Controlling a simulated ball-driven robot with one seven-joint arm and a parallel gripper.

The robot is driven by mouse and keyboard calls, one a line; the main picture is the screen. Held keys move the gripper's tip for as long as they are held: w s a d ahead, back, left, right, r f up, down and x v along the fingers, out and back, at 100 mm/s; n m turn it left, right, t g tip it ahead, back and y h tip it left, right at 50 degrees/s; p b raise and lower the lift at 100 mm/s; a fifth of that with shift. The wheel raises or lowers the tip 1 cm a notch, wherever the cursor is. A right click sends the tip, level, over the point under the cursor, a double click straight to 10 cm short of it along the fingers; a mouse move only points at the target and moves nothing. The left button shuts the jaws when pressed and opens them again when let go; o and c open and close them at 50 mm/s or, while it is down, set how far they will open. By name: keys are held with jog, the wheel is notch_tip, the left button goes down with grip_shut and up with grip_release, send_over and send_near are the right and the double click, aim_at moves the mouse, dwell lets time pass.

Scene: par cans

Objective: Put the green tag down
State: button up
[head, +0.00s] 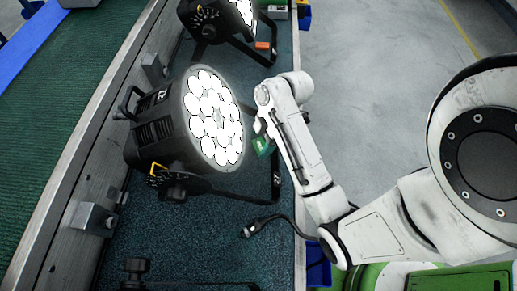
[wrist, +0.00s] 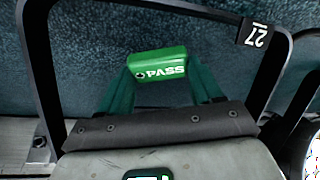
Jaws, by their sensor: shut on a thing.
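The green tag (wrist: 160,64), with white PASS lettering, is held between the fingertips of my gripper (wrist: 158,72), which is shut on it. In the head view the green tag (head: 263,146) shows just right of the lit face of the large black par can (head: 160,135), partly hidden by my gripper (head: 260,133). In the wrist view the tag is over the blue-green carpeted surface, inside the outline of a black yoke (wrist: 268,60) marked 27. I cannot tell whether the tag touches the surface.
A second par can (head: 210,20) stands at the back, with a small orange item (head: 262,45) beside it. The carpeted belt (head: 200,240) has bare room in front of the large can.

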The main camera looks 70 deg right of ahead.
aim_at(262, 142)
jog(key=shift+w+d+f, duration=0.1)
jog(key=shift+w+f, duration=0.3)
jog(key=shift+f, duration=1.7)
jog(key=o, duration=1.1)
jog(key=shift+f, duration=0.1)
jog(key=shift+p+v, duration=2.7)
jog(key=shift+v, duration=3.4)
